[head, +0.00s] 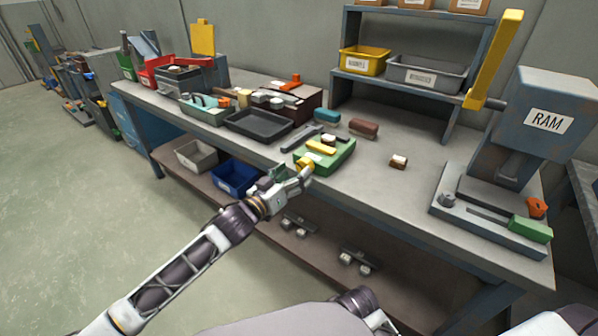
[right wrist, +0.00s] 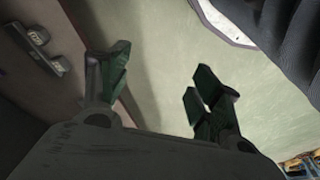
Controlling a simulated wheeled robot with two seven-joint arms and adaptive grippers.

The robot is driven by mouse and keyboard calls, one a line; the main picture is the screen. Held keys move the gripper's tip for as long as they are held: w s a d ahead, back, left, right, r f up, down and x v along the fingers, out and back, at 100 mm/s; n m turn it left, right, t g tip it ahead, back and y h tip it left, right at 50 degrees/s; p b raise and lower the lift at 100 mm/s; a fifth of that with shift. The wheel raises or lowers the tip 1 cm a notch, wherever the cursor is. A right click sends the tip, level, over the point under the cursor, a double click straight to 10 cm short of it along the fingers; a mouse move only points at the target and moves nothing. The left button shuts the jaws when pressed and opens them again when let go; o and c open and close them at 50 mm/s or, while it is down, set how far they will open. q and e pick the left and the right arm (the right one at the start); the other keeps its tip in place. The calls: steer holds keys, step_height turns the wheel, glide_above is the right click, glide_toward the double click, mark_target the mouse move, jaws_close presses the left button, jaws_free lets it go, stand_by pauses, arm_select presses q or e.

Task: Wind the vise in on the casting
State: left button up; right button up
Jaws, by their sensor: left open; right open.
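A low green fixture (head: 338,158) that looks like the vise sits near the front edge of the bench. A yellow bar (head: 320,146) lies across its top, and a yellow part (head: 305,163) shows at its front left. A small pale piece sits on it, too small to tell whether it is the casting. My left gripper (head: 303,177) is open at the bench's front edge, close to the yellow part; I cannot tell whether they touch. My right gripper (right wrist: 160,78) is open and empty in the right wrist view, with floor behind its fingers.
A press marked RAM (head: 548,108) with a yellow lever stands at the right. A black tray (head: 258,126) lies left of the fixture. Bins (head: 235,177) fill part of the lower shelf.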

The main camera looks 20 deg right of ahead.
mark_target(302, 168)
arm_select(q)
steer(key=shift+b+x, duration=0.3)
steer(key=shift+x, duration=1.2)
steer(key=shift+c, duration=0.2)
steer(key=c, duration=1)
